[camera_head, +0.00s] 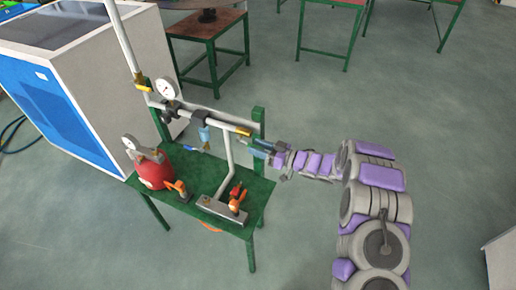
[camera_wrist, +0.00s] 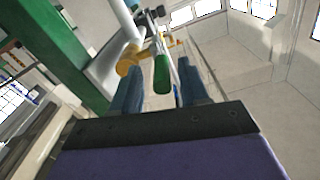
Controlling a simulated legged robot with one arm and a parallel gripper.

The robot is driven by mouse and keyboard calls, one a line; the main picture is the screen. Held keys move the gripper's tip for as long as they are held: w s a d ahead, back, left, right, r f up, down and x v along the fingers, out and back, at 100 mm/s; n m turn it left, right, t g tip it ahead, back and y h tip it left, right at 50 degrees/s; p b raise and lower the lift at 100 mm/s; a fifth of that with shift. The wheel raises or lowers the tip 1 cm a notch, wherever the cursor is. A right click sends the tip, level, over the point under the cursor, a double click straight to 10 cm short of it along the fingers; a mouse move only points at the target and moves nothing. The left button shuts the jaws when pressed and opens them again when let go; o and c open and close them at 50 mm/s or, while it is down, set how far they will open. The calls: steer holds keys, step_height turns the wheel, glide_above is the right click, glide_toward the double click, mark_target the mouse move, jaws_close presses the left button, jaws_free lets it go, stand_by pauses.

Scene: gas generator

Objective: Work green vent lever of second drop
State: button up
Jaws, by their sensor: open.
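The green vent lever (camera_wrist: 162,73) shows in the wrist view as a green grip on a thin metal arm, between the two blue fingers. My gripper (camera_wrist: 159,68) is open, with one finger on each side of the lever and a gap to it. A brass fitting (camera_wrist: 128,62) sits on the white pipe just beyond the left finger. In the head view my gripper (camera_head: 257,144) is at the right end of the pipe rig, by the yellow fitting (camera_head: 244,131). The lever cannot be made out there.
The green stand (camera_head: 262,188) bears a red tank (camera_head: 154,170), gauges and orange-handled tools. A green post (camera_head: 258,120) stands close to my gripper; it looms at left in the wrist view (camera_wrist: 62,50). A grey-blue cabinet (camera_head: 115,85) is at left.

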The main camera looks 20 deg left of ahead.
steer(key=a, duration=0.3)
steer(key=shift+a+f, duration=0.35)
steer(key=shift+d+r, duration=0.15)
steer(key=shift+d, duration=0.4)
steer(key=shift+d+r, duration=0.15)
steer(key=shift+d, duration=0.35)
steer(key=shift+c, duration=0.8)
steer(key=shift+d+r, duration=0.1)
steer(key=shift+d, duration=0.2)
steer(key=shift+c, duration=1.5)
steer(key=shift+a, duration=0.55)
jaws_close()
